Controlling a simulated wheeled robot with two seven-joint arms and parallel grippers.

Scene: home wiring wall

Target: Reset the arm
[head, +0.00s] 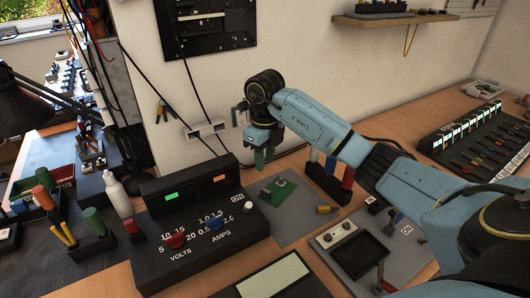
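My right arm comes in from the right, pale blue with dark joints, and reaches across the bench to the middle. Its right gripper (264,157) points down above the grey mat, near the wall. Two greenish finger-like parts show close together at its end; the view is too small to tell whether they are apart or shut. I see nothing clearly held. My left gripper is not in view.
A black power supply (195,232) with lit green and orange displays stands left of the gripper. A small green board (278,190) lies on the grey mat (297,222) below it. A long black terminal rack (475,140) sits at right.

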